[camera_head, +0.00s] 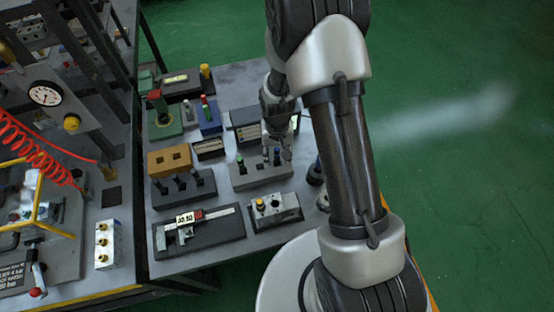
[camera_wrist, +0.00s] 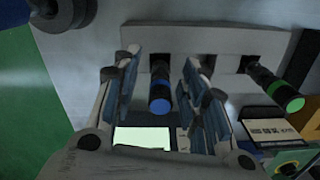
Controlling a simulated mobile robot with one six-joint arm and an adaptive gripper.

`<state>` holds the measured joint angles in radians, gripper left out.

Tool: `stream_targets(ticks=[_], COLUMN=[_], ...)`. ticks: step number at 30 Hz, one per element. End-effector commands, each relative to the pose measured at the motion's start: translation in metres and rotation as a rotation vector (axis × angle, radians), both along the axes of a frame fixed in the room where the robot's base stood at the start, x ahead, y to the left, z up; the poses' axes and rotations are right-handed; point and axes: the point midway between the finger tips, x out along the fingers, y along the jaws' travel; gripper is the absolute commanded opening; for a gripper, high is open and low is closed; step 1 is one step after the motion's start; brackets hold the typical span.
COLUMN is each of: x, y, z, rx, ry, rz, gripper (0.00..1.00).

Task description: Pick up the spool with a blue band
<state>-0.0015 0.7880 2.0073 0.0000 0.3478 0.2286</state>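The spool with a blue band (camera_wrist: 160,92) is a dark cylinder with a bright blue end. It stands in a hole of a grey rack block (camera_wrist: 190,40), which also shows in the head view (camera_head: 250,181). My gripper (camera_wrist: 158,83) is open, with one finger on each side of this spool. Gaps show between the spool and both fingers. In the head view my gripper (camera_head: 277,146) is over the right part of the rack. A green-banded spool (camera_wrist: 281,90) stands at the other end of the rack. My right finger partly hides the rack's middle.
The grey table holds a caliper on a dark tray (camera_head: 205,238), a small block with a yellow knob (camera_head: 275,210), an orange block (camera_head: 169,160) and a dark pegged block (camera_head: 183,187). Dark and blue round parts (camera_head: 315,172) stand right of the rack. Green floor lies beyond.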

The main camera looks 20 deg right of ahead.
Motion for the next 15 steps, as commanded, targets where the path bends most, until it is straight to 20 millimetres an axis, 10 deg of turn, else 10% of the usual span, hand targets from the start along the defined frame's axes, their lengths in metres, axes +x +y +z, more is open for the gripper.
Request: stream_targets(ticks=[15], x=[0.0005], y=[0.0002], z=[-0.0055], rx=[0.0], ry=[-0.002], rz=[0.0], gripper=[0.23])
